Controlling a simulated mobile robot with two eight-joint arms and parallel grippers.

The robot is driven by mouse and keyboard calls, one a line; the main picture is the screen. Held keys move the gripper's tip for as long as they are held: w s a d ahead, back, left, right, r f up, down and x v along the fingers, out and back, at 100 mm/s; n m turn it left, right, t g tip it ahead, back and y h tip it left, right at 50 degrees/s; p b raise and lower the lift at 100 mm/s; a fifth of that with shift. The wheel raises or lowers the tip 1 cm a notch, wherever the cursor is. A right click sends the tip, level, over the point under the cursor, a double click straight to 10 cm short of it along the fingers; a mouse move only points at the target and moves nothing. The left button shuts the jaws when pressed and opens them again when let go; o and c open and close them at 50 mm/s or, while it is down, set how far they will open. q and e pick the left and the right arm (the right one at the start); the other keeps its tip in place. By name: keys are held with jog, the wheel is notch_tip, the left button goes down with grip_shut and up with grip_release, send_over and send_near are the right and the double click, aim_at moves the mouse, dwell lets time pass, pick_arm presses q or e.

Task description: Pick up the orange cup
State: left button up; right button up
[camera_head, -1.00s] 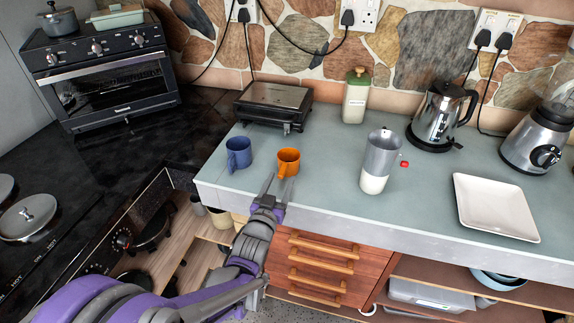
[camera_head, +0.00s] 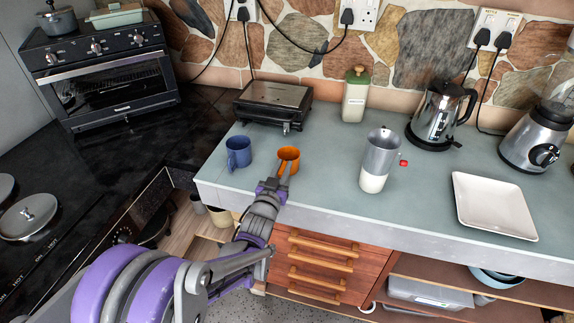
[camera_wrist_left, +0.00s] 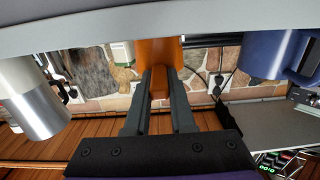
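The orange cup (camera_head: 288,155) stands upright on the grey-green counter near its front left corner. Its handle points toward my left gripper. My left gripper (camera_head: 279,176) has reached the cup from the front, with its fingers on both sides of the handle. In the left wrist view, which is upside down, the orange cup (camera_wrist_left: 158,52) is straight ahead. Its handle fills the narrow gap between the fingertips (camera_wrist_left: 159,88), so the gripper appears shut on it. The cup still rests on the counter. My right gripper is not in view.
A blue mug (camera_head: 238,153) stands close left of the cup. A black grill (camera_head: 274,103) is behind. A silver and white container (camera_head: 378,160), a kettle (camera_head: 440,115) and a white square plate (camera_head: 494,205) stand to the right. The counter's front edge (camera_head: 330,222) lies below the gripper.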

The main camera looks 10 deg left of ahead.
pick_arm(q)
grip_shut()
jog(key=shift+r, duration=0.2)
dwell(1.1)
